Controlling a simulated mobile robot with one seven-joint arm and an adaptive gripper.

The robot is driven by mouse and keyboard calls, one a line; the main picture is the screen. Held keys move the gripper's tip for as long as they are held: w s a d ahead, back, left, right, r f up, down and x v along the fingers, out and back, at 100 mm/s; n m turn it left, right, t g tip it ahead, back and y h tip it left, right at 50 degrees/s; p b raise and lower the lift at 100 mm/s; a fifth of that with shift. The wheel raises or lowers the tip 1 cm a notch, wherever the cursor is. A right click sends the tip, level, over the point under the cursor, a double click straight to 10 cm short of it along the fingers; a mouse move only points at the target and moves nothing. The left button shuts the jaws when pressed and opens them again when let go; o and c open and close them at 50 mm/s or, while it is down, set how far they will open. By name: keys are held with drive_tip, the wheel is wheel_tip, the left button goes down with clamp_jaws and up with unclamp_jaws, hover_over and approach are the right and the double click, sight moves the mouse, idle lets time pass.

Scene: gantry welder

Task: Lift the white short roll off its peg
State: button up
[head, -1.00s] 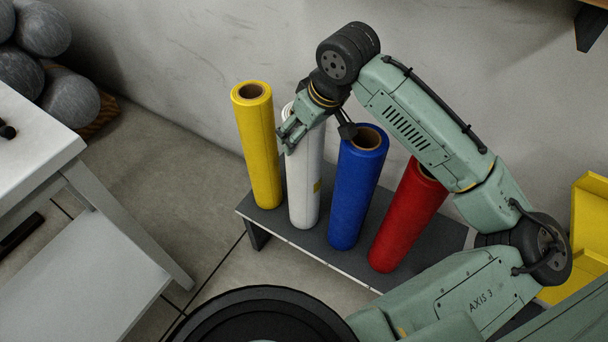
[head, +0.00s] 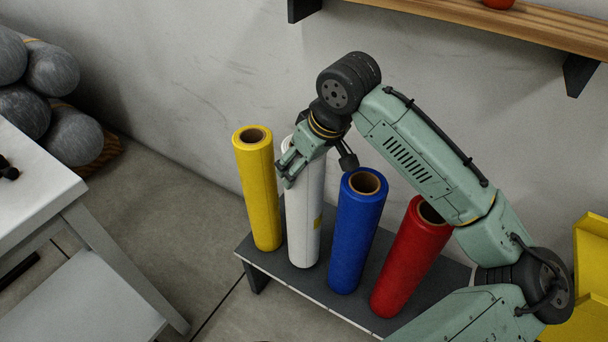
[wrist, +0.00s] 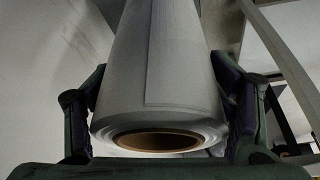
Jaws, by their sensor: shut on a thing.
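The white roll (head: 303,220) stands upright on a low dark rack (head: 262,262), between the yellow and blue rolls. My gripper (head: 291,168) is at its upper part in the head view, covering some of its top. In the wrist view the white roll (wrist: 165,80) runs between the two fingers of my gripper (wrist: 165,103), with its brown hollow core facing the camera. The fingers are shut on its sides near that end. The peg is hidden, and I cannot tell whether the roll's lower end is clear of the rack.
A yellow roll (head: 258,190) stands close on the left, a blue roll (head: 356,235) close on the right, then a red roll (head: 410,255). A wooden shelf (head: 480,25) is on the wall above. A white table (head: 40,190) and grey cylinders (head: 50,70) are at left.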

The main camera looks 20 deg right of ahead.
wheel_tip(320, 180, up, 8)
drive_tip(key=p, duration=0.1)
idle(0.4)
